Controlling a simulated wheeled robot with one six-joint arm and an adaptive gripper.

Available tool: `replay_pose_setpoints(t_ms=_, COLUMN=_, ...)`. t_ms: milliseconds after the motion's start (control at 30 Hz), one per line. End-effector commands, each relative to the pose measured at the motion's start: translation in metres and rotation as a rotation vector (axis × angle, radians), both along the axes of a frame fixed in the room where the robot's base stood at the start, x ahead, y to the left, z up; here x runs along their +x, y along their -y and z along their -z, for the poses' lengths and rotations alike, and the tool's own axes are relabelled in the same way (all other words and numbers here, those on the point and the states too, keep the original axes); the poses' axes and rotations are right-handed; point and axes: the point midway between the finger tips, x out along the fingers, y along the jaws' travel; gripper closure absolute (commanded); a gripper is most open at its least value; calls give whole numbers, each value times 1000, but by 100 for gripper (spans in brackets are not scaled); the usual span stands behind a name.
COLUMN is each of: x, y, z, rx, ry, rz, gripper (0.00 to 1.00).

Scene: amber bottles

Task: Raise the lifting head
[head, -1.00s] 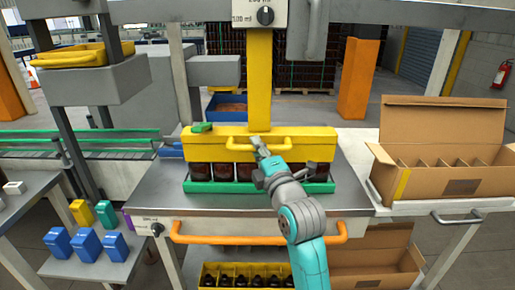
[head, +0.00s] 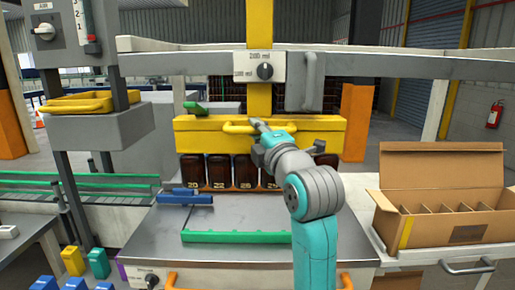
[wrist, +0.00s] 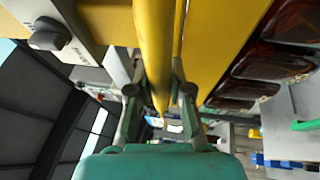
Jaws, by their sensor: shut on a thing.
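The yellow lifting head (head: 215,137) hangs on a yellow column (head: 259,98) above the table. A row of dark amber bottles (head: 220,171) hangs under it, clear of the table. My gripper (head: 255,124) is shut on the yellow handle bar (head: 234,128) at the front of the head. In the wrist view the bar (wrist: 152,50) runs between my fingers (wrist: 155,92), and bottles (wrist: 275,50) show at the right. My arm hides part of the bottle row. The green tray (head: 225,237) stays on the table below, apart from the bottles.
An open carton with dividers (head: 440,205) stands on the right. A blue block-like part (head: 185,198) lies on the table behind the tray at the left. A grey beam with a dial plate (head: 259,66) crosses above the head. A grey post with a yellow tray (head: 90,101) stands at left.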

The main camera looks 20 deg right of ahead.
Motion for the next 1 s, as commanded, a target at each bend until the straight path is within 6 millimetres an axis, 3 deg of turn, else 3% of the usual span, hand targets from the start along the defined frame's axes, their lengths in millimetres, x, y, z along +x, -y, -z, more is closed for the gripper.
replay_pose_setpoints(t_ms=433, x=-1, y=0, z=-11, rx=0, ry=11, rz=0, gripper=100)
replay_pose_setpoints(t_ms=467, x=-1, y=0, z=-11, rx=0, ry=12, rz=0, gripper=78)
replay_pose_setpoints(t_ms=567, x=-1, y=0, z=-11, rx=0, ry=10, rz=0, gripper=55)
replay_pose_setpoints(t_ms=1000, x=-9, y=1, z=-5, rx=0, ry=3, rz=0, gripper=55)
